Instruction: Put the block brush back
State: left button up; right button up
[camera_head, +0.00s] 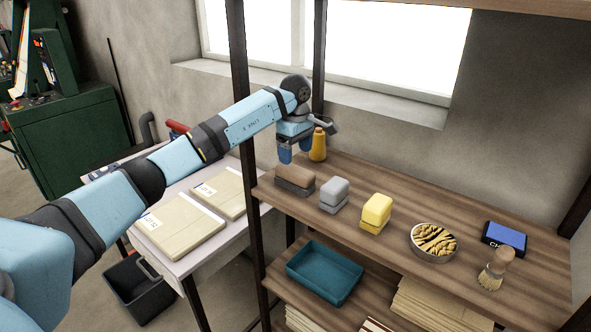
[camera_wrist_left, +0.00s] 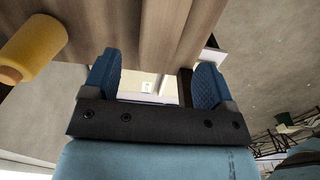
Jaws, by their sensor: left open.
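The block brush (camera_head: 295,175), a brown block over a dark bristle base, sits at the left end of the wooden shelf (camera_head: 465,215). My left gripper (camera_head: 296,153) is above it at the shelf's left end, fingers open and apart from the brush. In the left wrist view the gripper (camera_wrist_left: 156,75) has nothing between its fingers, and the brush cannot be made out there. My right gripper is not in view.
A yellow-orange bottle (camera_head: 318,145) stands close behind my left gripper; it also shows in the left wrist view (camera_wrist_left: 36,48). Grey (camera_head: 334,193) and yellow (camera_head: 376,211) blocks, a bowl (camera_head: 433,241), a blue box (camera_head: 504,238) and a round brush (camera_head: 495,270) share the shelf. A dark upright (camera_head: 247,150) stands left.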

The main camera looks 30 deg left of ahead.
aim_at(295, 169)
pick_arm(q)
jog(key=shift+r, duration=2.35)
jog(key=shift+f, duration=0.1)
